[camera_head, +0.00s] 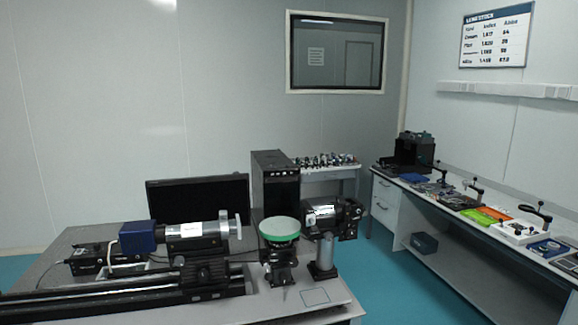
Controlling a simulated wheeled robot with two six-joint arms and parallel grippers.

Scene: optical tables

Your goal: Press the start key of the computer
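The computer (275,186) is a black tower case standing upright at the far edge of the near table, right of a black monitor (197,197). Its front panel faces me, with drive slots near the top. The start key is too small to make out. Neither of my grippers shows in this view.
The near optical table (317,297) carries a black rail (120,295), a blue and silver cylinder device (180,236), a green-topped mount (279,228) and a camera-like device on a post (324,255). A long bench (470,233) lines the right wall. Teal floor (393,285) lies clear between them.

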